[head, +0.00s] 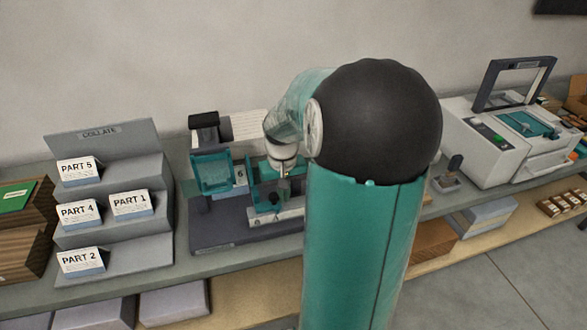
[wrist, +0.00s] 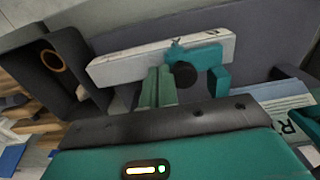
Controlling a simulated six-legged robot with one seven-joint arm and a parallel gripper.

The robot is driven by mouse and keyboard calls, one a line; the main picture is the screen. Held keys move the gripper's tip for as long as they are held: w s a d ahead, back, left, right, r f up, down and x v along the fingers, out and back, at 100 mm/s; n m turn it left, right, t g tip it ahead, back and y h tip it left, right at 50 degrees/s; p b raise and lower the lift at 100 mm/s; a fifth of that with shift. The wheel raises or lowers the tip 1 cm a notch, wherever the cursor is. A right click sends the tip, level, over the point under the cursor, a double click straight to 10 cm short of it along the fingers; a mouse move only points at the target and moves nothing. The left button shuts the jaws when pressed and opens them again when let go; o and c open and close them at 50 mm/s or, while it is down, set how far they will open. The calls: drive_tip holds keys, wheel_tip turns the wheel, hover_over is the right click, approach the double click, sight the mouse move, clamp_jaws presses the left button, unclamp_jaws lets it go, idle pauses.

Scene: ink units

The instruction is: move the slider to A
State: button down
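A white rail (wrist: 125,62) crosses the wrist view, with a teal slider piece (wrist: 207,57) and a round black knob (wrist: 185,74) at its front. In the head view, the white rail (head: 290,214) lies low on the front of a teal and grey machine. My gripper (wrist: 160,72) points at the rail, its two narrow green fingers close together, just left of the black knob. It looks shut; I see nothing between the fingers. Whether the tips touch the slider is unclear. My gripper also shows in the head view (head: 283,198). The rail's letters are too small to read.
The machine's dark base (head: 220,235) stands on a long bench. A grey stepped rack (head: 150,235) with PART cards stands to its left. A light printer-like machine (head: 475,145) and a small stamp-like object (head: 452,172) are at the right. My arm hides the bench's middle.

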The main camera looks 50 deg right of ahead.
drive_tip(key=shift+s+d, duration=0.3)
drive_tip(key=shift+d, duration=0.05)
wheel_tip(320, 180, up, 7)
idle(0.3)
idle(0.9)
